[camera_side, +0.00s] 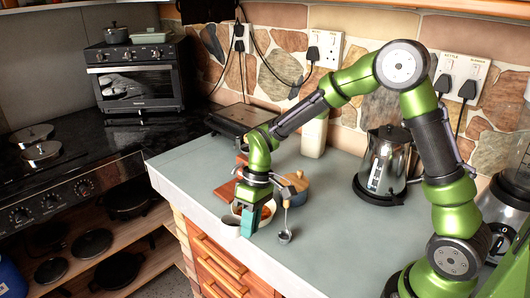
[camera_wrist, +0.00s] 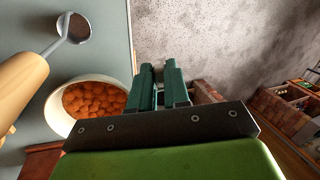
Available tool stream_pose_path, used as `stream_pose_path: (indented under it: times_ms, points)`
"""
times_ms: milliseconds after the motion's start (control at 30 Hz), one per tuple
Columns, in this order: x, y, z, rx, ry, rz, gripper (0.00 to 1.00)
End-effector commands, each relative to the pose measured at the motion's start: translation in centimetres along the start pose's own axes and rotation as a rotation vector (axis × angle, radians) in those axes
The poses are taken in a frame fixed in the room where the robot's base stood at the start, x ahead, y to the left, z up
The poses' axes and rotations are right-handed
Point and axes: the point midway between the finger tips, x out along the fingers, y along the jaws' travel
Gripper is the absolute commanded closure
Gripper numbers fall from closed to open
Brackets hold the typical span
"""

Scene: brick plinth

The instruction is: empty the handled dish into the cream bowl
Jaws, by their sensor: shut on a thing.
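My gripper (camera_side: 252,218) points down near the counter's front edge. Its teal fingers also show in the wrist view (camera_wrist: 161,88), close together with a narrow gap. A small grey dish (camera_side: 230,226) is at the left of the fingers, and my gripper appears shut on it. Its handle, its contents and its exact tilt are hidden. The cream bowl (camera_side: 268,213) is just behind the fingers, partly hidden by them. In the wrist view the cream bowl (camera_wrist: 54,112) stands upright at left, with many orange balls (camera_wrist: 95,100) inside.
A small metal ladle cup (camera_side: 285,237) with dark contents is right of my gripper. A blue pot (camera_side: 297,194) and a reddish board (camera_side: 226,190) are behind. A kettle (camera_side: 384,165) stands farther right. The counter's front edge is close; its front right surface (camera_side: 340,245) is clear.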

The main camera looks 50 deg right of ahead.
Motion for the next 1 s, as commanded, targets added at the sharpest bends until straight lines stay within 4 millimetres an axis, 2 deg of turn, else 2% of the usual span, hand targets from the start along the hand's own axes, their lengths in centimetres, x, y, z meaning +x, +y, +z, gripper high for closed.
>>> stream_pose_path:
  times_ms: [500,867,1000]
  points:
    - [-3.6,2.3,-0.1,0.003,0.005,-0.257,1.00]
    - [-5.0,2.9,-0.1,0.000,0.005,-0.346,1.00]
    - [-4.6,3.2,-0.1,0.001,0.002,-0.381,1.00]
